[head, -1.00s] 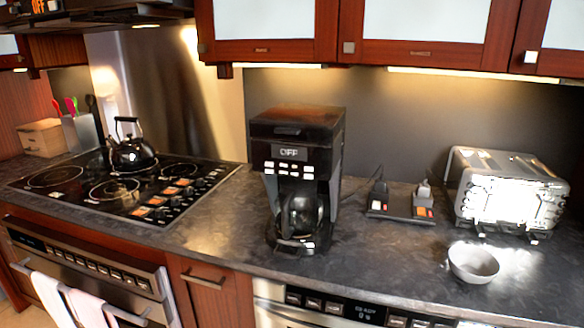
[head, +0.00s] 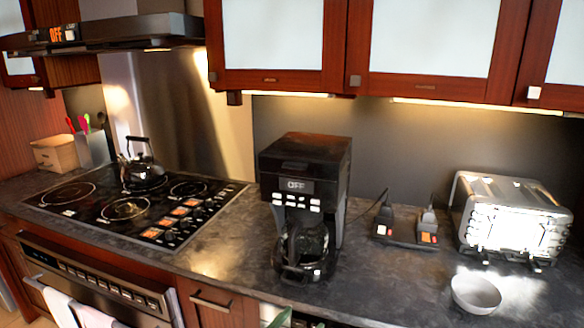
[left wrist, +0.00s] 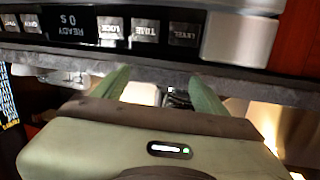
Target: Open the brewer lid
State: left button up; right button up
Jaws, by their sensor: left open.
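The black coffee brewer (head: 330,185) stands on the dark counter in the middle of the head view. Its lid (head: 305,147) lies flat and closed on top, and its display reads OFF. A glass carafe (head: 303,245) sits in its lower bay. My right gripper is in neither view.
The counter edge (head: 240,287) lies between gripper and brewer. A charger stand (head: 407,232), toaster (head: 512,215) and bowl (head: 476,293) are to the right, the cooktop (head: 130,208) left. Cabinets (head: 430,45) hang above.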

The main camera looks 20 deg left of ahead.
pick_arm(q)
notch_tip(320, 180, up, 16)
jog(key=w+f+t, duration=0.1)
jog(key=w+t, duration=0.2)
jog(key=t, duration=0.1)
jog(key=n+t+y, duration=0.3)
jog(key=t, duration=0.4)
send_near(293, 169)
jog(key=p+x, duration=0.3)
jog(key=x, duration=0.4)
jog(key=shift+w+r+p, duration=0.25)
jog(key=shift+r+p, duration=0.05)
jog(key=shift+w+r, duration=0.3)
jog(key=shift+w, duration=0.1)
grip_shut()
